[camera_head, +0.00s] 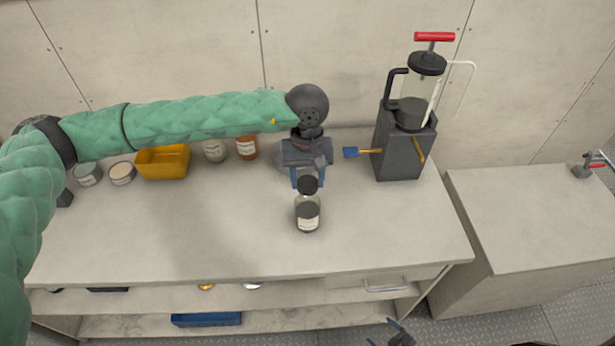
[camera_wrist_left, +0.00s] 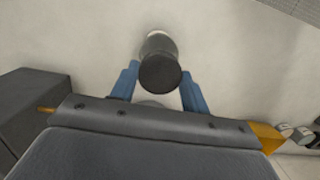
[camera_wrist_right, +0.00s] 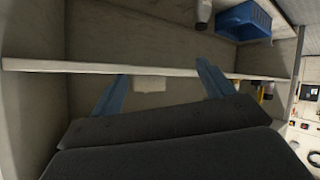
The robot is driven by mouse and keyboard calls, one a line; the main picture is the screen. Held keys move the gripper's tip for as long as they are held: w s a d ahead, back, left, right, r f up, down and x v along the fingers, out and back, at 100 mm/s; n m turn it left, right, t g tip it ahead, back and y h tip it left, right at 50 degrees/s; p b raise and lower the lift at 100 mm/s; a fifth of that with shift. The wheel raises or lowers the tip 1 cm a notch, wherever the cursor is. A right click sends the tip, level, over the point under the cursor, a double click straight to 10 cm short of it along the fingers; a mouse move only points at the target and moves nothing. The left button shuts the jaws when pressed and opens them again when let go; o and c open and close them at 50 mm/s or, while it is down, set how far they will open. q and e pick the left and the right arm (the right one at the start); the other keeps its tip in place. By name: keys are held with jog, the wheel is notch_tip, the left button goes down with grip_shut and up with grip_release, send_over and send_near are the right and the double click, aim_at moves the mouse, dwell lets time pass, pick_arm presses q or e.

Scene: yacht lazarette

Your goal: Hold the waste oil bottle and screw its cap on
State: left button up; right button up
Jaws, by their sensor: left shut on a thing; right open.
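The waste oil bottle (camera_head: 308,214) is a clear bottle with dark contents and a white label. It looks upright, at the front middle of the counter. Its black cap (camera_head: 308,185) is at the top of the bottle; the thread is hidden. My left gripper (camera_head: 308,180) reaches in from behind and above, its blue fingers on either side of the cap. The left wrist view shows the cap (camera_wrist_left: 160,71) between those fingers, with the bottle beyond it. My right gripper (camera_head: 398,335) is open and empty, low in front of the counter; the right wrist view shows its spread fingers (camera_wrist_right: 165,85).
A yellow bin (camera_head: 163,162), tins and jars stand at the back left of the counter. A dark stand with a clear red-handled pump (camera_head: 403,150) is at the back right. Shelves under the counter hold a blue tray (camera_head: 206,320). The counter's front left is clear.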

jog(key=a+r+n+g+y, duration=0.1)
jog(key=a+r+n+y, duration=0.6)
jog(key=r, duration=0.8)
jog(key=a+r+n+g+y, duration=0.1)
jog(key=a+r+n+y, duration=0.3)
jog(key=a+r, duration=0.75)
jog(key=a+r+n+g+y, duration=0.1)
jog(key=a+r+n+y, duration=0.35)
jog(key=r, duration=1.25)
jog(key=w+d+r+n+g, duration=0.2)
jog(key=w+d+r+n, duration=0.1)
jog(key=w+r+n, duration=1.1)
jog(key=n+g+h, duration=0.2)
jog(key=n+h, duration=0.1)
jog(key=n, duration=0.6)
send_near(312, 216)
jog(key=w+a+r, duration=0.3)
jog(key=r, duration=0.1)
jog(key=w+d+f+n, duration=0.1)
jog(key=w+d+f+n+g+h, duration=0.1)
jog(key=f+n, duration=0.1)
jog(key=w+f+n+g+h, duration=0.1)
jog(key=f, duration=0.1)
jog(key=shift+w+d+n+h, duration=0.2)
jog(key=shift+d+n+h, duration=0.05)
jog(key=shift+d, duration=0.15)
jog(key=shift+s+f+n+g+h, duration=0.5)
jog(key=shift+s+n+g+h, duration=0.15)
jog(key=shift+n, duration=0.35)
jog(key=shift+x, duration=4.85)
